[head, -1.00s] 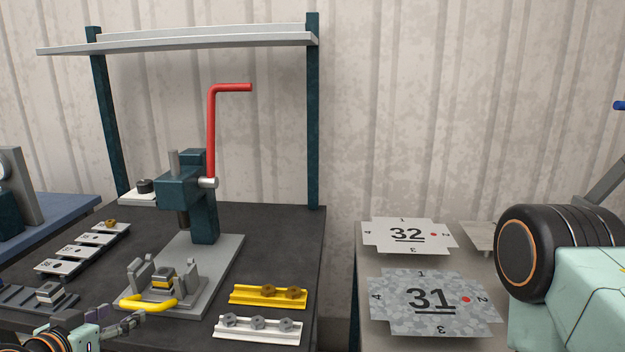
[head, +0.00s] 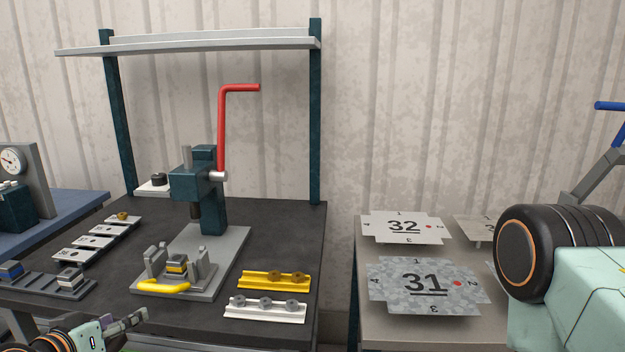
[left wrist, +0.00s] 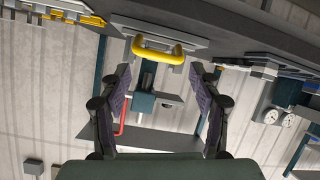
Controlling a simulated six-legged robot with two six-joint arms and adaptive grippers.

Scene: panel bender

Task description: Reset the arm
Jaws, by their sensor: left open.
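The arbor press (head: 207,190) stands upright on the dark bench, with its red cranked arm (head: 222,130) pointing up and its top bent to the right. The red arm also shows in the left wrist view (left wrist: 121,117). My left gripper (head: 138,322) is low at the bench's front edge, empty and apart from the press. In the left wrist view its two jaws (left wrist: 162,85) are spread wide, with the press and the yellow handle (left wrist: 157,49) beyond them. My right gripper is not in view.
A clamp fixture with a yellow handle (head: 164,286) sits on the press base. Yellow (head: 274,282) and white (head: 265,309) rails hold nuts. Plates 31 (head: 425,300) and 32 (head: 385,229) lie on the right table. A gauge (head: 12,160) stands left. A blue-handled lever (head: 610,106) rises at right.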

